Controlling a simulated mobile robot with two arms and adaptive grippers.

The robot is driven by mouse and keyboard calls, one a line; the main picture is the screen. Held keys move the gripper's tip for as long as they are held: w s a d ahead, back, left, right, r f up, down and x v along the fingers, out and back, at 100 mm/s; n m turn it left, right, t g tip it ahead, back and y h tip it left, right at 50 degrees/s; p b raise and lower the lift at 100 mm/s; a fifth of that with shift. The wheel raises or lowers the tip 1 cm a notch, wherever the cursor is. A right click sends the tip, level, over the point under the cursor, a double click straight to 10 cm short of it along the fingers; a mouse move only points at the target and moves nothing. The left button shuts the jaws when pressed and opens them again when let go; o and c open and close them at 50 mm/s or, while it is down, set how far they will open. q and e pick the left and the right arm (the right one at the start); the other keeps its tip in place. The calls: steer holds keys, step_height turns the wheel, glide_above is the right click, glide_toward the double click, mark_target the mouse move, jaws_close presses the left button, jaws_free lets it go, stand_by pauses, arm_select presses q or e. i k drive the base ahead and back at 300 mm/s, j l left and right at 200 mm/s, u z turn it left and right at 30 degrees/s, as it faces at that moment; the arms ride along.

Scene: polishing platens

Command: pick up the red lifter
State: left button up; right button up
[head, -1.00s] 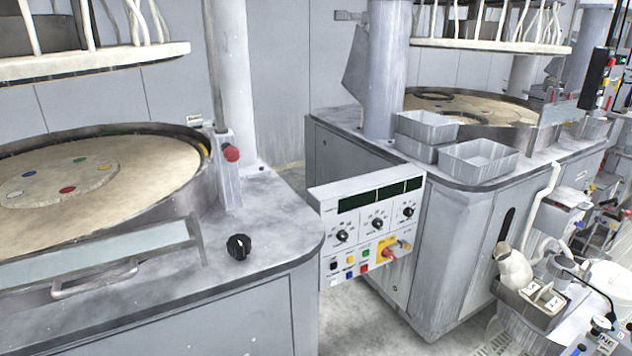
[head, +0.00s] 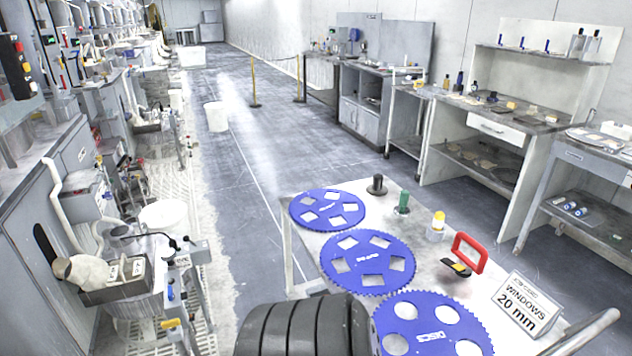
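The red lifter (head: 481,254) is on the light-topped table at the lower right. It has a red loop handle standing up at a tilt and a dark base with a yellow mark. It stands clear of the blue discs, behind the white sign. Neither of my grippers can be made out in the view, and nothing is touching the lifter.
Three blue toothed discs with cut-outs lie on the table: far (head: 327,222), middle (head: 367,281) and near (head: 440,338). A black knob (head: 377,186), green-topped piece (head: 403,203), yellow-capped bottle (head: 437,228) and "WINDOWS 20 mm" sign (head: 527,304) stand there. The grey aisle (head: 262,150) is open.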

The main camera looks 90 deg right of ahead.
mark_target(471, 266)
steer(key=z, duration=4.6)
steer(key=k+j, duration=0.05)
steer(key=j, duration=0.05)
